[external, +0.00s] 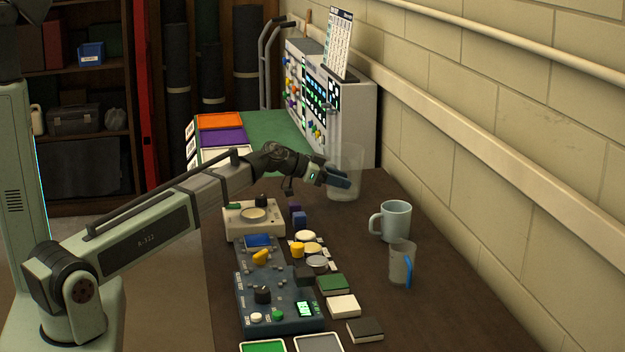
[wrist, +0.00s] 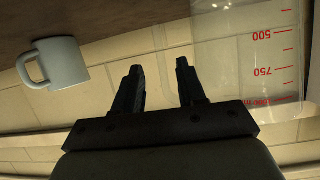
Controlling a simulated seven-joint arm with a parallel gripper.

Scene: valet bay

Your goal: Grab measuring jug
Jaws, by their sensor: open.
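The clear measuring jug (external: 352,160) stands on the dark table at the far end, partly behind my gripper in the external view. In the wrist view the jug (wrist: 250,55) fills the right side, with red marks reading 500 and 750. My gripper (external: 343,182) is level with the jug and close in front of it. In the wrist view my gripper (wrist: 159,68) is open, with no object seen held. The right finger overlaps the jug's left edge in the picture; I cannot tell whether they touch.
A pale blue mug (external: 396,221) stands nearer on the table; it also shows in the wrist view (wrist: 64,62). Control boxes (external: 275,290) and small blocks line the left side. The brick wall (external: 500,150) bounds the right.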

